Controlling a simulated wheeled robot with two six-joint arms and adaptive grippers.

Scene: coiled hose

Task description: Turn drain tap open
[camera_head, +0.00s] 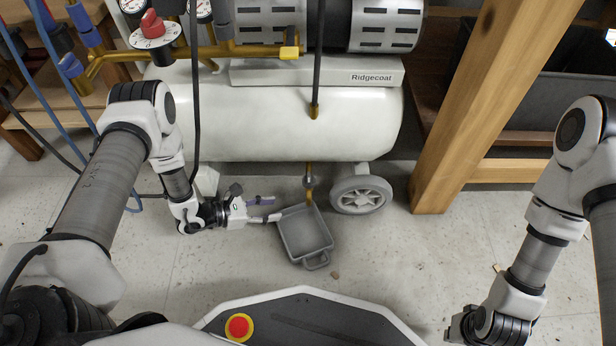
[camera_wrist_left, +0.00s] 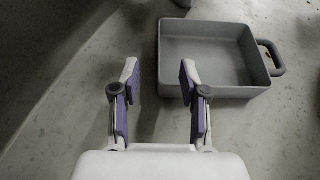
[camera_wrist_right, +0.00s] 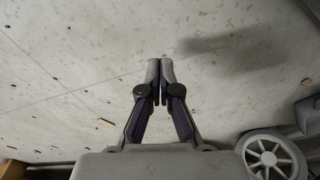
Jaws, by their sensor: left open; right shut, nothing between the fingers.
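The drain tap (camera_head: 309,182) hangs on a short brass pipe under the white compressor tank (camera_head: 290,125), above the back edge of a grey drain pan (camera_head: 305,262). My left gripper (camera_head: 272,208) is low beside the pan's left edge, left of the tap and apart from it. In the left wrist view its fingers (camera_wrist_left: 158,85) are open with only floor between them, and the pan (camera_wrist_left: 215,92) is just beyond to the right. I cannot make out the tap there. My right gripper (camera_wrist_right: 160,68) is shut and empty over bare floor, far from the tap.
A caster wheel (camera_head: 360,194) stands right of the tap. A wooden post (camera_head: 490,90) rises further right. A black hose (camera_head: 317,60) hangs in front of the tank. A red knob (camera_head: 152,24) is at upper left. The floor in front of the pan is mostly clear.

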